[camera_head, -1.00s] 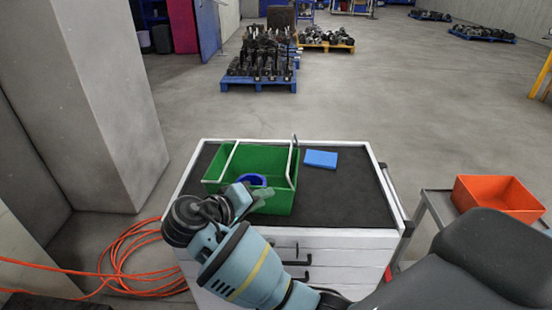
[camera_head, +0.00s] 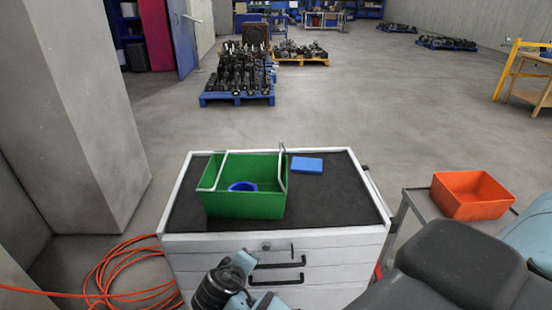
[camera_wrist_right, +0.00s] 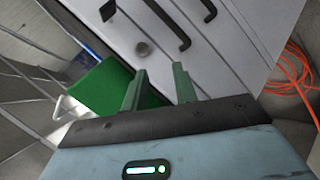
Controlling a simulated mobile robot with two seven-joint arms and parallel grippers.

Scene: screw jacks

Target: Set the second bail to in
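The green crate (camera_head: 245,205) stands on the cabinet's dark top. It has two pale wire bails. The left bail (camera_head: 219,170) lies across the opening, just inside the left rim. The right bail (camera_head: 283,168) stands at the right wall and rises above the rim. In the right wrist view the crate (camera_wrist_right: 105,90) is partly hidden by my gripper, with a pale bail (camera_wrist_right: 62,107) beside it. My right gripper (camera_wrist_right: 160,68) is open and empty, in front of the drawers and apart from the crate. My left gripper is not in view.
A blue ring (camera_head: 243,187) lies in the crate. A blue box (camera_head: 307,165) lies right of it on the cabinet top (camera_head: 335,195). Drawer handles (camera_head: 277,282) stick out in front. An orange bin (camera_head: 470,197) stands at right; an orange hose (camera_head: 115,278) lies at left.

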